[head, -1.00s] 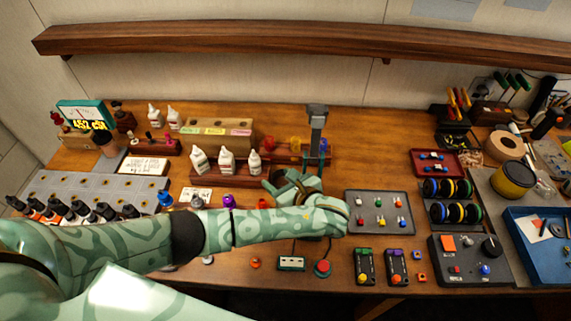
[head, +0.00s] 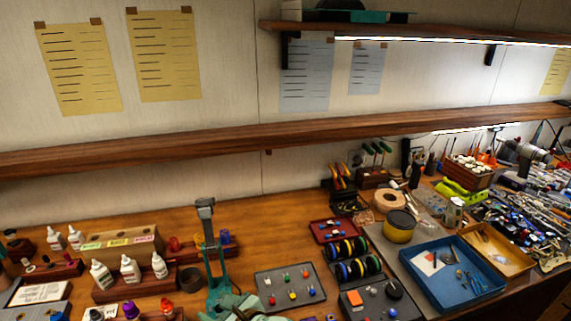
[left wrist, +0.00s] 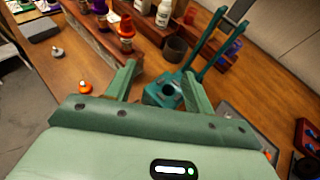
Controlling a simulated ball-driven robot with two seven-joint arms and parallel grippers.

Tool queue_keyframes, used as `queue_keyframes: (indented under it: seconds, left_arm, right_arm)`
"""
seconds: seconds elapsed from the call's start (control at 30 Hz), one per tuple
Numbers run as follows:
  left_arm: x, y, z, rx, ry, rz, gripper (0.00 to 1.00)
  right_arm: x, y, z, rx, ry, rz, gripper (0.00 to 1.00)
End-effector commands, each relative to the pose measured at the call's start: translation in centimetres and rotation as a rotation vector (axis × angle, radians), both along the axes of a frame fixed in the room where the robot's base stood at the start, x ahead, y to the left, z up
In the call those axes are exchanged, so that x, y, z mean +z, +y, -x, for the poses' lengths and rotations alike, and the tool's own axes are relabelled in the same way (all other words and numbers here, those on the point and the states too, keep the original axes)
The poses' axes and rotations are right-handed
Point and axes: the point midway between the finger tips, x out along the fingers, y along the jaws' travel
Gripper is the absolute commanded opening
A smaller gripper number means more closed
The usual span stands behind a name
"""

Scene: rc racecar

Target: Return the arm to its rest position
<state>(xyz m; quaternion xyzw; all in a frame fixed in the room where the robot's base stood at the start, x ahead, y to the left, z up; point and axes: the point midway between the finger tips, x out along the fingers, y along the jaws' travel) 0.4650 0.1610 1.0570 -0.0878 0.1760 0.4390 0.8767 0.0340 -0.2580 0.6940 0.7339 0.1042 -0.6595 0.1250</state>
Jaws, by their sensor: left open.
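My left gripper (head: 238,310) shows only in part at the bottom edge of the head view, in front of the foot of a teal stand (head: 215,265) with a grey head. In the left wrist view the two green fingers of my left gripper (left wrist: 160,80) are spread apart with nothing held between them. The teal stand's base (left wrist: 165,93) lies just beyond and between the fingertips there; I cannot tell whether they touch it. Most of my left arm is outside the head view. My right gripper is not in view.
White bottles (head: 130,268) stand in a wooden rack to the left of the stand. A grey tray (head: 262,290) with small coloured parts is to its right, and a blue tray (head: 420,285) is farther right. An orange-topped bottle (left wrist: 126,35) is near the left finger.

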Motion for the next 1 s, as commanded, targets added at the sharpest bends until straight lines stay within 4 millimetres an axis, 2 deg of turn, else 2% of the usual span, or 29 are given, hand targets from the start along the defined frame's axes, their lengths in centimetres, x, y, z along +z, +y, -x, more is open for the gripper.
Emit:
queue_keyframes:
  seconds: [0.07, 0.37, 0.53, 0.63, 0.77, 0.87, 1.0]
  left_arm:
    - [-0.4, -0.3, 0.5, 0.003, 0.003, 0.034, 0.53]
    - [-2.9, -2.7, 4.4, 0.069, -0.001, 0.333, 0.53]
    - [-3.8, -3.8, 7.4, 0.166, -0.03, 0.58, 0.53]
    - [-4.0, -3.8, 9.3, 0.26, -0.074, 0.749, 0.53]
    - [-3.4, -2.5, 11.5, 0.41, -0.17, 0.955, 0.53]
    - [-2.5, -0.4, 13.0, 0.532, -0.273, 1.087, 0.53]
    - [-0.6, 3.7, 15.1, 0.679, -0.44, 1.211, 0.53]
  right_arm:
    - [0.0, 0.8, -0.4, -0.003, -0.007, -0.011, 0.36]
    - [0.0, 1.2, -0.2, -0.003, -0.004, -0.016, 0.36]
    - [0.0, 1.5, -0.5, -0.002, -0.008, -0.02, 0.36]
    - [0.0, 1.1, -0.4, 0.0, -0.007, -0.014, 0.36]
    - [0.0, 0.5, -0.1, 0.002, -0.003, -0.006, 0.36]
    - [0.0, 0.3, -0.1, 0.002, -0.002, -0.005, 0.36]
    - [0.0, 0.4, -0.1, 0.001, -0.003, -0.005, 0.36]
